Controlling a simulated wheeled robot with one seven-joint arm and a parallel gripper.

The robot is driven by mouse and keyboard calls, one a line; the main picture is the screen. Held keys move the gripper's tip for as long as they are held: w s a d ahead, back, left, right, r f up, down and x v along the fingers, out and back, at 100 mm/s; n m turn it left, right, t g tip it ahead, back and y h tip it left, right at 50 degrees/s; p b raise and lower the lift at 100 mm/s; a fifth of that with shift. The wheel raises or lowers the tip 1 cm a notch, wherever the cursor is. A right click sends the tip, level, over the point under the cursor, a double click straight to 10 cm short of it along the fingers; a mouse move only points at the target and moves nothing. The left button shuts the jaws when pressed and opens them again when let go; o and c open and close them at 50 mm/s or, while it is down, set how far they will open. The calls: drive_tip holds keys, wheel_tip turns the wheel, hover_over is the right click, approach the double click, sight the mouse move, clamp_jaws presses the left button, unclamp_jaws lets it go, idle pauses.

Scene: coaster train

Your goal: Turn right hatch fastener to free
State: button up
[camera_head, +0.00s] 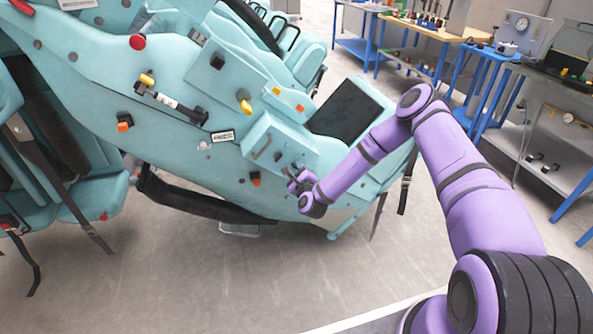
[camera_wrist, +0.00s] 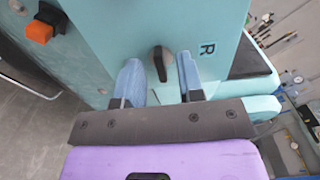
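The right hatch fastener (camera_wrist: 159,64) is a dark, elongated turn-knob on a teal panel (camera_wrist: 110,25), with a black letter R (camera_wrist: 207,49) to its right in the wrist view. My gripper (camera_wrist: 160,74) is open, with one blue finger on each side of the fastener. A gap shows at the left finger; the right finger is closer, and I cannot tell if it touches. In the head view my gripper (camera_head: 298,178) is at the lower right of the teal hatch box (camera_head: 275,140) on the train side. The fastener cannot be made out there.
An orange-and-black switch (camera_wrist: 40,31) is left of the fastener; it also shows in the head view (camera_head: 255,179). Workbenches (camera_head: 430,30) stand at the back right. The grey floor (camera_head: 190,270) in front is clear.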

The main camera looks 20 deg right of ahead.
drive_tip(key=shift+w, duration=0.25)
clamp_jaws()
